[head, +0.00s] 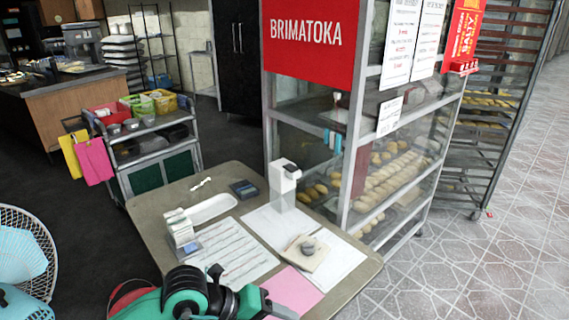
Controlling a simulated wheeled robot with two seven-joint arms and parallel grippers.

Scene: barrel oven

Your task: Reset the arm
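A green and black arm of mine, coming in from the left, shows at the bottom edge of the head view. The dark end piece beside it, at the bottom near the pink sheet, looks like part of my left gripper (282,309). My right arm and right gripper are not in view.
A table (228,172) stands in front, with papers, a white tray (211,208), a white dispenser (283,185) and a pink sheet (294,290). A glass bread case (390,185) stands behind right. Tiled floor is open at right.

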